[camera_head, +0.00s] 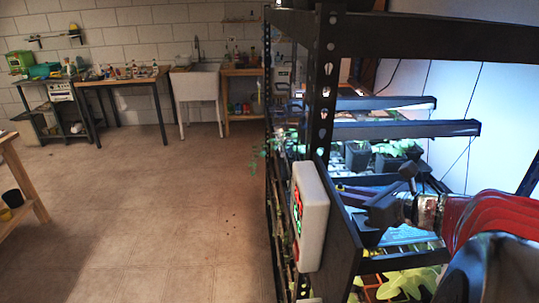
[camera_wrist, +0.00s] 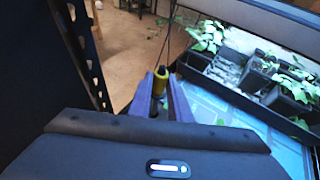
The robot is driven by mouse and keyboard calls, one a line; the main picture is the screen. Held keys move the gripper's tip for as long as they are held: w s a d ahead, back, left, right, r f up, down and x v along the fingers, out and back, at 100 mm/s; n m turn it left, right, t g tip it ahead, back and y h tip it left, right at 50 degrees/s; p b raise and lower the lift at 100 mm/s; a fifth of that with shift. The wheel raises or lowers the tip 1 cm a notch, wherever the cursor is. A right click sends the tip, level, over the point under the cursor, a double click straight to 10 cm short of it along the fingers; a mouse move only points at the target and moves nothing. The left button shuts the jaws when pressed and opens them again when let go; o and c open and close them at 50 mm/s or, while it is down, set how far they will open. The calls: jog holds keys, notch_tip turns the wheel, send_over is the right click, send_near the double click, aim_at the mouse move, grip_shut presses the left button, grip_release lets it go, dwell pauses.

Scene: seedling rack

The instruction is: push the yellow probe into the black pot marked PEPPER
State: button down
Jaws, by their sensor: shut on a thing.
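The yellow probe (camera_wrist: 160,77) shows in the wrist view, between the tips of my gripper's two purple fingers (camera_wrist: 160,92). My gripper is shut on it. In the head view my gripper (camera_head: 350,192) reaches into the rack from the right, and the probe cannot be made out there. Several black pots with green seedlings stand in the rack to the right of the probe in the wrist view, among them a near pot (camera_wrist: 263,82). Black pots (camera_head: 357,157) also show in the head view, beyond my gripper. I can read no PEPPER mark on any pot.
A dark rack post (camera_head: 322,90) and a white box with lit displays (camera_head: 310,215) stand left of my gripper. Lit shelf bars (camera_head: 405,129) cross above it. Leafy seedlings (camera_head: 408,283) grow on the level below. The tiled floor (camera_head: 160,210) at left is open.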

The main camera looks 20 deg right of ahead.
jog(key=shift+f, duration=2.15)
jog(key=c, duration=1.6)
grip_release()
jog(key=shift+o, duration=0.2)
jog(key=v, duration=1.3)
jog(key=shift+s, duration=0.4)
jog(key=shift+d, duration=0.2)
